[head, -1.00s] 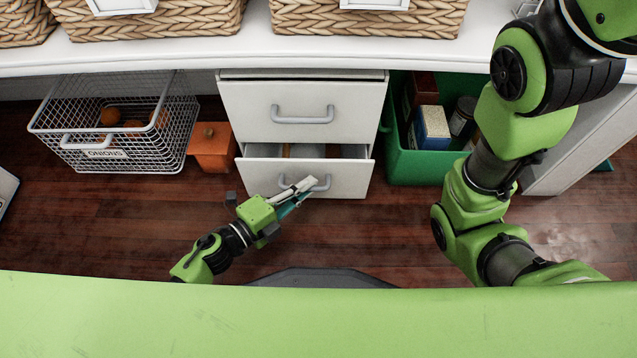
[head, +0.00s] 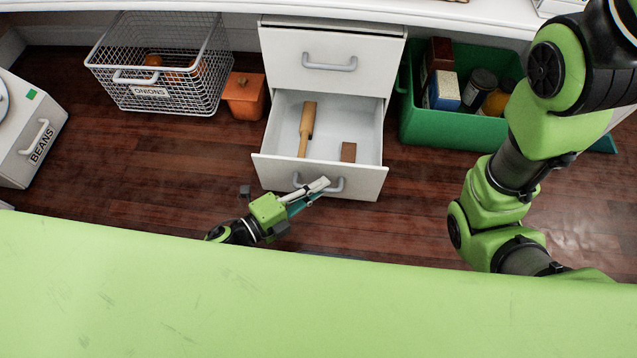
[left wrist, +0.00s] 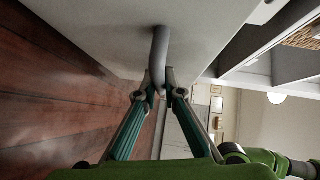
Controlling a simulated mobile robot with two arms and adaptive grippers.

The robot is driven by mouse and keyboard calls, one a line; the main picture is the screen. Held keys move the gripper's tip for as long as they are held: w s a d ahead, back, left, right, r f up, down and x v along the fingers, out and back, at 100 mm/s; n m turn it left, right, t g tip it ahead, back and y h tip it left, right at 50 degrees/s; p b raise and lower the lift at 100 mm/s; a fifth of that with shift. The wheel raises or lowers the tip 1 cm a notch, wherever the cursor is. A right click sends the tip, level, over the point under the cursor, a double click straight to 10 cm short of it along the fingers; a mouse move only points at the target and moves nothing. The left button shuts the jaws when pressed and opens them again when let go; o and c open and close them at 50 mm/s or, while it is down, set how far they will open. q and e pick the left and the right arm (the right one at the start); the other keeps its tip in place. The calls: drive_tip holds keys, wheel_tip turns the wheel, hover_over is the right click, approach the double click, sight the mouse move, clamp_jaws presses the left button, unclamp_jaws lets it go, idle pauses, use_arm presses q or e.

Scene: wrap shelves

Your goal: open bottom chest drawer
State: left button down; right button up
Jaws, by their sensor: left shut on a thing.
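The white chest (head: 328,60) stands under the shelf in the head view. Its bottom drawer (head: 280,169) is pulled well out, and its inside shows. A wooden rolling-pin-like piece (head: 307,127) and a small brown block (head: 348,152) lie in it. My left gripper (head: 322,185) is at the drawer's grey handle (head: 335,186). In the left wrist view its fingers (left wrist: 162,92) are shut on the handle (left wrist: 159,55). The top drawer (head: 305,62) is shut. My right arm shows at the right, but its gripper is out of view.
A wire basket labelled ONIONS (head: 140,104) and an orange pot (head: 245,97) stand left of the chest. A green crate (head: 440,131) with boxes and jars stands right. A BEANS container (head: 30,150) is at far left. Wooden floor (head: 130,165) is clear in front.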

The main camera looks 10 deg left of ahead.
use_arm(q)
drive_tip(key=c, duration=2.4)
unclamp_jaws()
drive_tip(key=shift+a, duration=0.1)
drive_tip(key=v, duration=1.2)
drive_tip(key=shift+f, duration=0.1)
